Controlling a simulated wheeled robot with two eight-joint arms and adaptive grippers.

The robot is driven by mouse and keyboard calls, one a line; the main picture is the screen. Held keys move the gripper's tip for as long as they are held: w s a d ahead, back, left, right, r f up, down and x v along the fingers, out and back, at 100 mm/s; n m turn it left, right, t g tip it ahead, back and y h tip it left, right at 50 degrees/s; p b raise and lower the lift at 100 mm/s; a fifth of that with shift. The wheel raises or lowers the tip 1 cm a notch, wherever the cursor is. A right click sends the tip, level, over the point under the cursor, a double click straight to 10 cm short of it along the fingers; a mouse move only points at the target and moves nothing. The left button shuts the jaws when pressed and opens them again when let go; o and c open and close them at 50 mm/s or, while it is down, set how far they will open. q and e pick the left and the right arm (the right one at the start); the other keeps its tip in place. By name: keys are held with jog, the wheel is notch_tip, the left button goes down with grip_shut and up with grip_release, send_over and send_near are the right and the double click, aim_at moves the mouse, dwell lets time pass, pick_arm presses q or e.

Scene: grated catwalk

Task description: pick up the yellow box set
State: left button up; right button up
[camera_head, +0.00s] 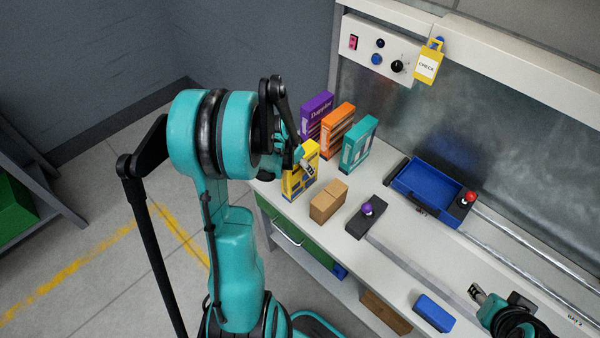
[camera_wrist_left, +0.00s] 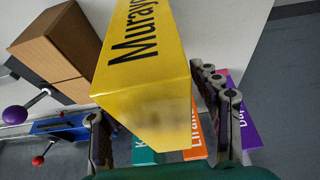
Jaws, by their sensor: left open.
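The yellow box set (camera_head: 299,172) stands upright at the left end of the white bench. Its yellow top and lettered side fill the middle of the left wrist view (camera_wrist_left: 150,60). My left gripper (camera_head: 304,160) is open at the box's upper part, partly covering it in the head view. In the left wrist view the box lies between its two dark fingers (camera_wrist_left: 160,135); whether they touch it I cannot tell. My right gripper (camera_head: 480,294) is at the lower right above the bench; its jaw state is unclear.
Purple (camera_head: 317,112), orange (camera_head: 338,130) and teal (camera_head: 358,144) boxes stand close behind the yellow one. A brown carton (camera_head: 328,201) and a dark block with a purple knob (camera_head: 367,213) are to its right. A blue tray (camera_head: 426,187) and blue block (camera_head: 434,313) are farther right.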

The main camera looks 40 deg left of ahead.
pick_arm(q)
grip_shut()
